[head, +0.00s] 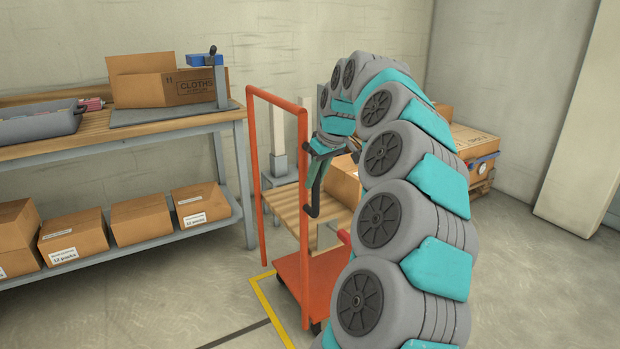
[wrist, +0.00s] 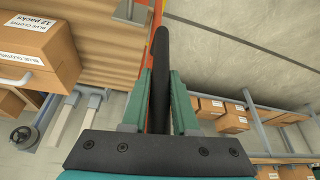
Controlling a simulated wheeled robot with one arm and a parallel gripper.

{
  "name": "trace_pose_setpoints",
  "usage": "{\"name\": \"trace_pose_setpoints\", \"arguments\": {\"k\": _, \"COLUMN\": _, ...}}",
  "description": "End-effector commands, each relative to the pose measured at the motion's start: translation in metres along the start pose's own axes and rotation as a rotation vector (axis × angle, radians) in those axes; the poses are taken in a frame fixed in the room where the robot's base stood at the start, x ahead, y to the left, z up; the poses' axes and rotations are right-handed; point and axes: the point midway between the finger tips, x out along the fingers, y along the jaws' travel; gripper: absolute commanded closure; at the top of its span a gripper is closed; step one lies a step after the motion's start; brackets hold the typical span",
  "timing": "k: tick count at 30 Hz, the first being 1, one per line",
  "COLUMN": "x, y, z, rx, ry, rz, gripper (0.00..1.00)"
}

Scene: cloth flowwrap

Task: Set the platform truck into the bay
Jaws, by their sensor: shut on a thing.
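The orange platform truck (head: 304,272) stands upright on the floor right of the workbench, with a tall tube handle frame and a low deck. A black grip sticks out from its right post. My gripper (head: 322,150) is at this grip. In the wrist view my gripper (wrist: 163,105) has its two green fingers on either side of the black grip (wrist: 160,60), shut on it. Yellow floor tape (head: 268,310) forms a corner at the truck's left side and marks the bay. My arm hides the deck's right part and any tape there.
A workbench (head: 120,128) with an open carton (head: 150,82), a grey tray (head: 40,124) and boxes on its lower shelf stands left. A wooden-slat surface (head: 290,205) with a carton (head: 343,180) is behind the truck. More cartons (head: 475,142) stand at the back right.

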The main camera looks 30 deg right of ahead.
Motion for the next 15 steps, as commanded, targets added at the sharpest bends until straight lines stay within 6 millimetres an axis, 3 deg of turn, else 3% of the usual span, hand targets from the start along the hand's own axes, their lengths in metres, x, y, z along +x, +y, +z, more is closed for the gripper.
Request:
{"name": "trace_pose_setpoints", "arguments": {"k": 10, "x": -0.0007, "y": 0.0010, "z": -0.0008, "rx": 0.000, "ry": 0.003, "rz": 0.002, "gripper": 1.00}}
{"name": "trace_pose_setpoints", "arguments": {"k": 11, "x": -0.0007, "y": 0.0010, "z": -0.0008, "rx": 0.000, "ry": 0.003, "rz": 0.002, "gripper": 0.72}}
{"name": "trace_pose_setpoints", "arguments": {"k": 15, "x": -0.0006, "y": 0.0009, "z": -0.0006, "rx": 0.000, "ry": 0.002, "rz": 0.002, "gripper": 0.56}}
